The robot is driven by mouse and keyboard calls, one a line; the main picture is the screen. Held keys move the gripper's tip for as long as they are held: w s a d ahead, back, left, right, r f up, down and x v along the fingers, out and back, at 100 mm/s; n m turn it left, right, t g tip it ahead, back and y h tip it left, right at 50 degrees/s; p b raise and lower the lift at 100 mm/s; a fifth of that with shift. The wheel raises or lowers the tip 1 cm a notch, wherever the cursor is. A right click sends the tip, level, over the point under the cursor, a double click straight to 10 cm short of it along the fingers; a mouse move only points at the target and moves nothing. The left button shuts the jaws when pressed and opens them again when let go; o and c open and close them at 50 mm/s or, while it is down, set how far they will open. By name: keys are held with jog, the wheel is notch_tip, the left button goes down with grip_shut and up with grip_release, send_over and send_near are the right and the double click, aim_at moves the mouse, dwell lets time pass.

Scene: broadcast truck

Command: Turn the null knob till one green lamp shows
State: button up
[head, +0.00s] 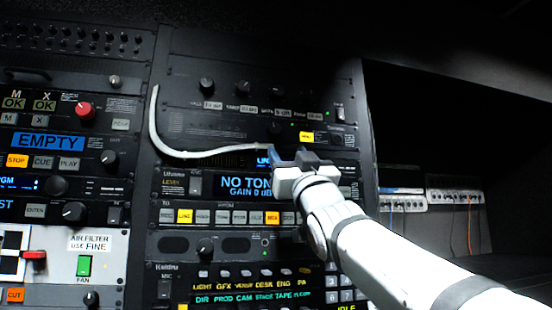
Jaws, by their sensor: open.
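I cannot tell which knob is the null knob; the small labels are unreadable. On the right rack, the upper panel bears several black knobs (206,86), with small green lights (293,129) below them. A lower panel has another black knob (204,247) beside two dark oval windows, with a tiny green light (265,241) to their right. My gripper (291,157) is open in front of the middle of this rack, overlapping the right side of the blue-lit display (243,184) that reads NO TON and GAIN 0 dB. What lies directly behind the jaws is hidden.
Dark open space lies right of the racks, with white units (455,190) beyond.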

aim_at(274, 131)
jog(key=shift+y, duration=0.5)
jog(key=p+x, duration=0.1)
jog(key=x, duration=0.1)
jog(key=p+x, duration=0.2)
jog(key=x, duration=0.1)
jog(key=p+x, duration=0.1)
jog(key=x, duration=0.2)
jog(key=shift+s+a+r+p, duration=0.1)
jog(key=shift+s+r+p, duration=0.1)
jog(key=shift+r+p, duration=0.2)
jog(key=shift+c, duration=0.6)
jog(key=c, duration=0.9)
jog(key=shift+s+f+m+t+h+b, duration=0.15)
jog(key=shift+m+t+h+b, duration=0.45)
jog(key=shift+m+h+b, duration=0.5)
jog(key=shift+o, duration=0.2)
jog(key=shift+a+m+t+h+b, duration=0.2)
jog(key=shift+m+t+h+b, duration=0.2)
jog(key=shift+m+h, duration=1.9)
jog(key=o, duration=1)
